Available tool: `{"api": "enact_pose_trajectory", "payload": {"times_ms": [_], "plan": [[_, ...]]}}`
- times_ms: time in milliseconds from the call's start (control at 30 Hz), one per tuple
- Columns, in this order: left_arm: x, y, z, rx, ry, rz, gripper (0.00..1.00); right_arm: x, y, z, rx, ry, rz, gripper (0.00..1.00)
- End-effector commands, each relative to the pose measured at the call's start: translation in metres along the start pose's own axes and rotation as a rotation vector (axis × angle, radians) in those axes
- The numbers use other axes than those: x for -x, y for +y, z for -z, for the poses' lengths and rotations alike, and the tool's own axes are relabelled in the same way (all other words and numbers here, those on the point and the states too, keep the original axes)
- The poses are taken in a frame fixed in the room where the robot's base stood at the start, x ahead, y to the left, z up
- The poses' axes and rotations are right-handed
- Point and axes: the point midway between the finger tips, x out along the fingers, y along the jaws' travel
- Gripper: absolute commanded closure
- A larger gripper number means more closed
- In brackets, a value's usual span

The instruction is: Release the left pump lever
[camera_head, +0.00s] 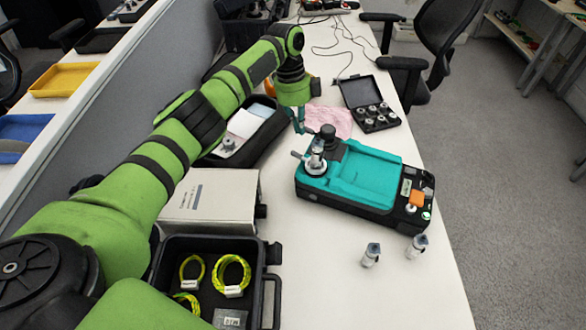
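The teal and black pump device (372,176) lies on the white table, right of the picture's middle. A silver cylindrical fitting with a white round base (316,164) stands at its left end. A small grey lever (297,155) sticks out from this fitting to the left. A black knob (328,131) stands just behind it. My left gripper (299,121) points down with its teal fingers a little above and behind the lever and knob. Its fingers look slim and close together, and I cannot tell whether they are open or touch anything. My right gripper is not in view.
Two small silver cylinders (371,255) stand at the table's front right. An open black case with metal parts (371,106), a pink cloth (331,121), a black bin (252,140), a silver box (212,200) and a case with yellow cables (213,275) surround the device. The table's front middle is clear.

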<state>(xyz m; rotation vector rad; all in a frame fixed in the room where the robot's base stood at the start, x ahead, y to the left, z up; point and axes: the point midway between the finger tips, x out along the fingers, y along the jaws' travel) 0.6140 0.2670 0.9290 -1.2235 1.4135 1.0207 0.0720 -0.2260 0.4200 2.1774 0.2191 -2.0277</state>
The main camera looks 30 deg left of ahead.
Motion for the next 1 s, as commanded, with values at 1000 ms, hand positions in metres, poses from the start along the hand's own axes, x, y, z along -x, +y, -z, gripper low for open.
{"api": "enact_pose_trajectory", "payload": {"times_ms": [1000], "plan": [[-0.055, 0.003, -0.011, 0.038, -0.001, 0.007, 1.00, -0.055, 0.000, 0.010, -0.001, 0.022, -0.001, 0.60]]}}
